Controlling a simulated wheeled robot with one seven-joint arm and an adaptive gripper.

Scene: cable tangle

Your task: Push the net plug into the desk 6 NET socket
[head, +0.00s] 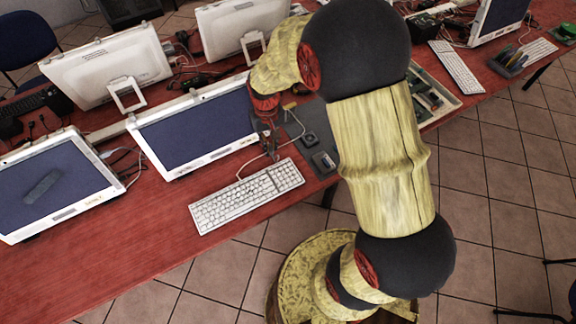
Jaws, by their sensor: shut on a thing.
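My gripper (271,154) points down just right of the middle monitor, above the left part of a dark grey mat (296,118) on the red desk. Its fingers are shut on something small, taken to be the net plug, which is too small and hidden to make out. Small dark blocks sit on the mat to the right: one block (310,138) and a nearer block with a pale top (324,161). I cannot read any label, so I cannot tell which is the desk 6 NET socket. A short yellow piece (290,106) lies behind the gripper.
A white keyboard (247,196) lies just in front of my gripper, with a thin pale cable behind it. The middle monitor (195,133) stands close on the left. A green tray (432,98) lies right, beyond my arm. Bare red desk (130,230) shows at front left.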

